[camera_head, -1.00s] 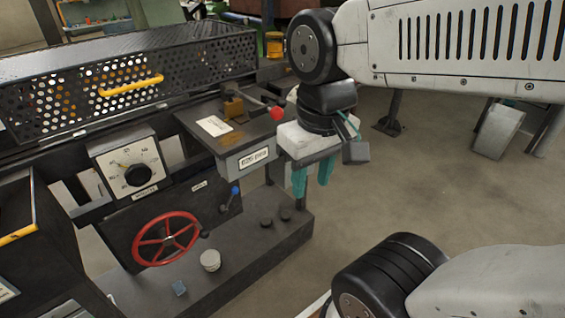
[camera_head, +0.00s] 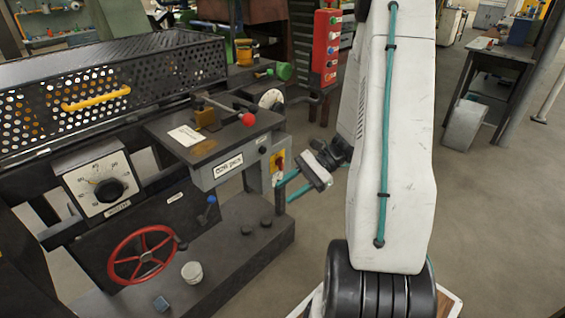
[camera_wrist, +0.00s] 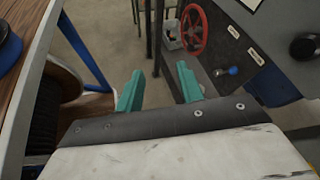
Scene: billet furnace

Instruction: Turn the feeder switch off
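A small yellow plate with a red switch (camera_head: 278,162) is on the right end of the grey control box (camera_head: 226,172). I take it to be the feeder switch, but its setting is too small to tell. My gripper (camera_head: 285,190) is just to the lower right of it, with the teal fingers pointing left towards the machine. The fingers are apart and empty, and they look close to the plate; I cannot tell whether they touch it. The wrist view shows the open gripper (camera_wrist: 158,88) with nothing between the fingers. The switch is not visible there.
A red-knobbed lever (camera_head: 248,119) is on the box top. Below are a red handwheel (camera_head: 142,254), a blue-knobbed lever (camera_head: 210,200) and a white cup (camera_head: 192,272) on the machine base. A dial (camera_head: 108,188) is at left.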

